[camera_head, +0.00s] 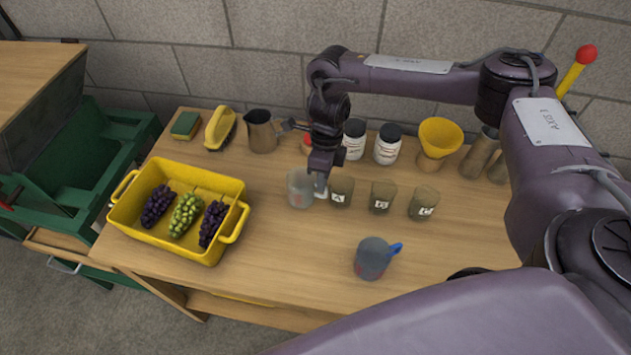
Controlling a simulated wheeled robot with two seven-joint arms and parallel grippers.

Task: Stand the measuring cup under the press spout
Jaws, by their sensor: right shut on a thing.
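A clear measuring cup (299,189) with red markings stands upright on the wooden table, just right of the yellow tray. My right gripper (320,186) reaches down from above and is shut on the cup's right side. A second translucent cup (371,260) with a blue handle and a red mark stands apart near the table's front. At the left is a green-framed machine (95,170) with a dark, open-looking inside; I cannot tell if it is the press, and no spout is clearly visible. My left gripper is not in view.
A yellow tray (232,187) holds grape bunches. Three labelled olive cups (381,197) stand right of my gripper.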

